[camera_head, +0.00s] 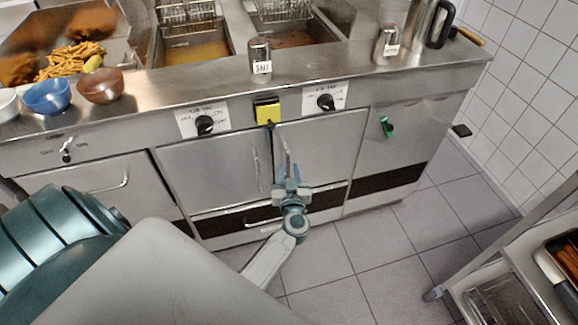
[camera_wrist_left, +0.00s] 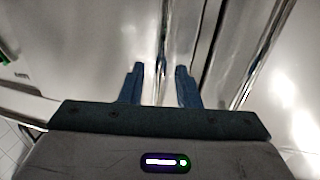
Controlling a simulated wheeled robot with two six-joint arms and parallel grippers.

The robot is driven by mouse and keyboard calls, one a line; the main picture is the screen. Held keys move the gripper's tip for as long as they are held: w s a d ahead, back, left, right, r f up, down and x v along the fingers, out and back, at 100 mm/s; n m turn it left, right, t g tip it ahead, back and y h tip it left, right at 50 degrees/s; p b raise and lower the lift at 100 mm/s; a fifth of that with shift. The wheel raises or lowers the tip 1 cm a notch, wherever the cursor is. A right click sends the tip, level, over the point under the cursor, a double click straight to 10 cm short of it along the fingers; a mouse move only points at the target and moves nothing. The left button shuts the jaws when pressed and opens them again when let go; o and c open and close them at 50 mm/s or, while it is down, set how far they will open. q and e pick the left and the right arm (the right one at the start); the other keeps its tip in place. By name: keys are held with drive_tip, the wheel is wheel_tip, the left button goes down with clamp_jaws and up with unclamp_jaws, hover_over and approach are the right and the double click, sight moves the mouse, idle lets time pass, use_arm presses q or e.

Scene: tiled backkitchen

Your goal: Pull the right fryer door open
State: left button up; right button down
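The right fryer door (camera_head: 328,150) is a steel panel under the right fryer basin, and it looks shut. Its thin vertical handle (camera_head: 285,152) is near the door's left edge. My left gripper (camera_head: 287,178) is in front of this handle, fingers pointing at the door. In the left wrist view the gripper (camera_wrist_left: 160,82) has its two blue fingers apart, and the thin handle bar (camera_wrist_left: 163,45) shows between them. I see a gap beside the bar, so the fingers do not look closed on it. My right gripper is in neither view.
The left fryer door (camera_head: 212,172) is beside it, also shut. A yellow block (camera_head: 267,111) and black knobs are on the panel above. A steel cabinet door with a green tag (camera_head: 387,127) is to the right. The tiled floor (camera_head: 350,255) in front is clear; a rack (camera_head: 510,275) stands at lower right.

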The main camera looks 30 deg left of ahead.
use_arm(q)
drive_tip(key=shift+w+a, duration=0.4)
drive_tip(key=shift+w, duration=0.15)
drive_tip(key=shift+w+a, duration=0.4)
drive_tip(key=shift+w, duration=0.1)
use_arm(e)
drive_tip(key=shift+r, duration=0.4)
use_arm(q)
clamp_jaws()
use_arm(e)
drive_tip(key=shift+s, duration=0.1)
